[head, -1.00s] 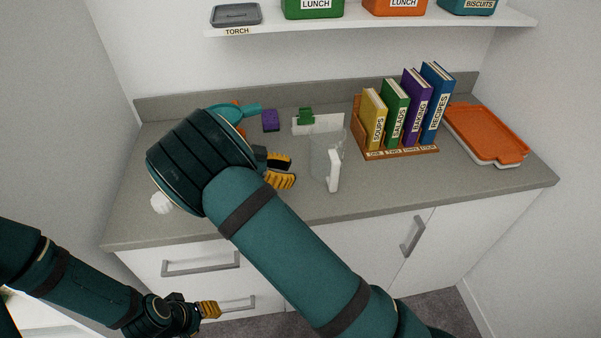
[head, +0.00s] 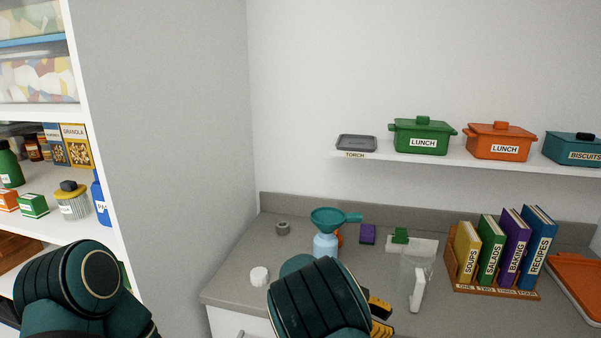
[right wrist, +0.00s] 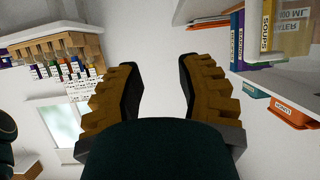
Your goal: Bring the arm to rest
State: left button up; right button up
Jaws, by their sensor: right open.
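My right gripper (head: 380,315) shows at the bottom of the head view, its yellow ribbed fingers partly hidden behind my dark teal wrist. In the right wrist view the same gripper (right wrist: 158,72) has its two fingers spread apart, with nothing between them. It is over the front of the counter, left of the clear jug (head: 416,275) in the head view. My left arm (head: 70,290) shows at the lower left of the head view. Its gripper is out of view.
On the grey counter (head: 225,287) stand a blue bottle with a green funnel (head: 335,220), a white cap (head: 259,276), a purple block (head: 367,234) and a book rack (head: 495,290). A wall shelf (head: 440,158) holds pots. Shelving (head: 95,112) stands at left.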

jog(key=s+d+f+n+g+y, duration=0.1)
jog(key=s+f+n+y, duration=0.2)
jog(key=f, duration=0.4)
jog(key=s+d+f+n+y, duration=0.1)
jog(key=s+f+n+y, duration=0.25)
jog(key=f, duration=0.45)
jog(key=s+a+f+n+y, duration=0.6)
jog(key=s+f+y, duration=0.1)
jog(key=s+f, duration=0.15)
jog(key=s+a+r+n+t+y, duration=0.2)
jog(key=s+a+n+t+y, duration=0.1)
jog(key=s+a+n+t, duration=0.1)
jog(key=shift+s+a+r+n+t+y+b, duration=0.2)
jog(key=shift+s+a+n+t+y+b, duration=0.2)
jog(key=shift+n+t, duration=0.6)
